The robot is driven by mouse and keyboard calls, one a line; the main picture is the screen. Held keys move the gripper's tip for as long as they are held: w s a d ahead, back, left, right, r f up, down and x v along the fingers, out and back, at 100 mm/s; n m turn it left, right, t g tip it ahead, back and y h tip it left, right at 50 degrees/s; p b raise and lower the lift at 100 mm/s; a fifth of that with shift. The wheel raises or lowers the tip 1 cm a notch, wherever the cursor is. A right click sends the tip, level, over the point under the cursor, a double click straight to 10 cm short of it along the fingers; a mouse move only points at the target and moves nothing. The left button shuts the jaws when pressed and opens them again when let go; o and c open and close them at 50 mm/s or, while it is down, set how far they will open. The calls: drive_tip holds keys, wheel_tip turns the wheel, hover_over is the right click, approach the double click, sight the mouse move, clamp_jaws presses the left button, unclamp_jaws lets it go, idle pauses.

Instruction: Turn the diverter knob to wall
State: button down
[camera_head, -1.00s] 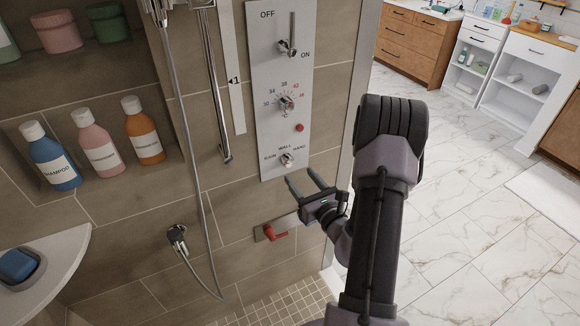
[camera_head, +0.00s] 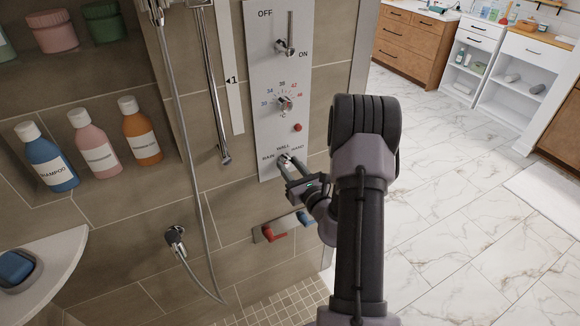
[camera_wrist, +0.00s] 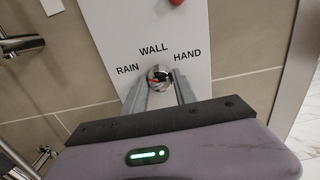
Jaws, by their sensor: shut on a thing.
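The diverter knob (camera_head: 284,160) is a small chrome knob low on the grey shower panel (camera_head: 266,100). The labels RAIN, WALL and HAND stand around it, with WALL at the top. In the wrist view the knob (camera_wrist: 159,75) sits between the tips of my two fingers, below the word WALL. My gripper (camera_head: 289,168) is shut on the knob, coming from the lower right. The fingers hide the knob's sides, and I cannot tell which label it points at. My gripper also shows in the wrist view (camera_wrist: 158,86).
Above the knob are a red button (camera_head: 297,127), a temperature dial (camera_head: 284,103) and an ON/OFF lever (camera_head: 289,45). Below are a red lever (camera_head: 272,234) and a blue lever (camera_head: 305,218). A shower hose (camera_head: 190,180) hangs left. Open floor lies to the right.

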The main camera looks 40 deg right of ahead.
drive_tip(key=shift+p, duration=0.3)
drive_tip(key=m+p, duration=0.3)
drive_tip(key=m, duration=0.2)
drive_tip(key=shift+r+p, duration=0.2)
drive_tip(key=shift+p, duration=0.15)
drive_tip(key=m+p, duration=0.2)
drive_tip(key=m, duration=0.2)
drive_tip(key=shift+f+p, duration=0.1)
drive_tip(key=shift+p, duration=0.3)
drive_tip(key=shift+f+m+p, duration=0.1)
drive_tip(key=shift+m+p, duration=0.65)
drive_tip(key=shift+m, duration=0.55)
drive_tip(key=c, duration=1)
unclamp_jaws()
drive_tip(key=shift+s, duration=0.1)
